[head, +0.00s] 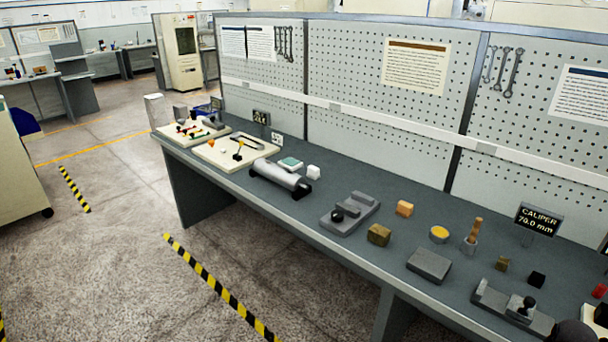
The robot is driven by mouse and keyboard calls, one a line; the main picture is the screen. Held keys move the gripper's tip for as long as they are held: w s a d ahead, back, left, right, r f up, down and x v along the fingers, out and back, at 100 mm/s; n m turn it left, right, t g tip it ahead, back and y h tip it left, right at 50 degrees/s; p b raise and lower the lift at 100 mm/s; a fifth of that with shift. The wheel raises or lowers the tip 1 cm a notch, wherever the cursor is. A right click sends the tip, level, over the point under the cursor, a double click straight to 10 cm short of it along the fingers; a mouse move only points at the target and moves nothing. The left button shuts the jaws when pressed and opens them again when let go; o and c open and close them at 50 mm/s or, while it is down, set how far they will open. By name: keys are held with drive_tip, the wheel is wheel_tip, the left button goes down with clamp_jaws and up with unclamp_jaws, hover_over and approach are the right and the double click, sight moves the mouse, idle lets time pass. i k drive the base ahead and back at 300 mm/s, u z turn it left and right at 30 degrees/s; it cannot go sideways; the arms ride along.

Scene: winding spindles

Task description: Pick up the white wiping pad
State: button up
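A small white block-like piece (313,172), which looks like the white wiping pad, sits on the grey workbench (235,185), left of the middle of the picture. It is just right of a flat pad with a pale green top (290,164) and behind the dark end of a grey cylinder (277,177). Nothing lies on top of it. My gripper is not recognisable in this view. A dark rounded shape (572,333) is cut off at the bottom right edge, and I cannot tell what it is.
Cream boards with small parts (237,150) stand at the bench's left end. A pegboard (345,90) closes the back.

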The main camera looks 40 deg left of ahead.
sight(313, 172)
drive_tip(key=u, duration=1.35)
drive_tip(key=k, duration=0.9)
drive_tip(key=i, duration=0.9)
drive_tip(key=u, duration=0.05)
